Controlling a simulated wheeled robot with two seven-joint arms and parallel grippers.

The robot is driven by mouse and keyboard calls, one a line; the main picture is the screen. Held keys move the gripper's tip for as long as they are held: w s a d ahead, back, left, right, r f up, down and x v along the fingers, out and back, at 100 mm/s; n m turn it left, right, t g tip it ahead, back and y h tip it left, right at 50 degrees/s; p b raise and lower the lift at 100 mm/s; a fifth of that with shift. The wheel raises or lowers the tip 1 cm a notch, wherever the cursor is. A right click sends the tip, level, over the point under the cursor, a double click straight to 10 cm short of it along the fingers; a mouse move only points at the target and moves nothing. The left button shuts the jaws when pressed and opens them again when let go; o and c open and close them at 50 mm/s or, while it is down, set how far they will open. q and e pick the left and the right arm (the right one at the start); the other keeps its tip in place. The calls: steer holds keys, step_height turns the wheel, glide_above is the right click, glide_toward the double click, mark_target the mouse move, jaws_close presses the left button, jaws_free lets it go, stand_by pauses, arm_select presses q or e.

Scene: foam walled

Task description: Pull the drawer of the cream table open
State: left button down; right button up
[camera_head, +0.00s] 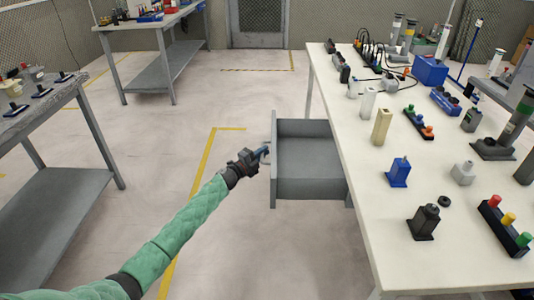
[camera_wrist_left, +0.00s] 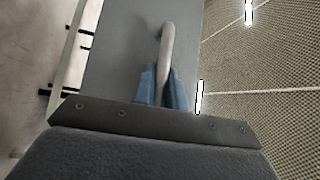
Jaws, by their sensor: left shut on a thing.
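The cream table (camera_head: 375,205) stands on the right in the head view. Its grey drawer (camera_head: 310,157) sticks out from the table's left side, well open, and its inside looks empty. My left gripper (camera_head: 264,152) is at the outer face of the drawer front (camera_head: 273,185). In the left wrist view, the blue fingers of my left gripper (camera_wrist_left: 164,88) are shut on the pale bar handle (camera_wrist_left: 167,42) of the grey drawer front (camera_wrist_left: 120,45). My right gripper is in neither view.
Several small parts, including a blue block (camera_head: 399,172) and a dark block (camera_head: 424,222), stand on the cream tabletop. A grey bench (camera_head: 65,195) is at the left and another table (camera_head: 165,55) at the back. The floor between them is clear.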

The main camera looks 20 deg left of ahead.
arm_select(q)
steer(key=shift+f, duration=0.1)
steer(key=c, duration=1.7)
jaws_free()
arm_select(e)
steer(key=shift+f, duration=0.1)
arm_select(q)
steer(key=shift+s+a, duration=0.2)
steer(key=shift+s, duration=0.1)
steer(key=v, duration=0.7)
steer(key=shift+b, duration=0.35)
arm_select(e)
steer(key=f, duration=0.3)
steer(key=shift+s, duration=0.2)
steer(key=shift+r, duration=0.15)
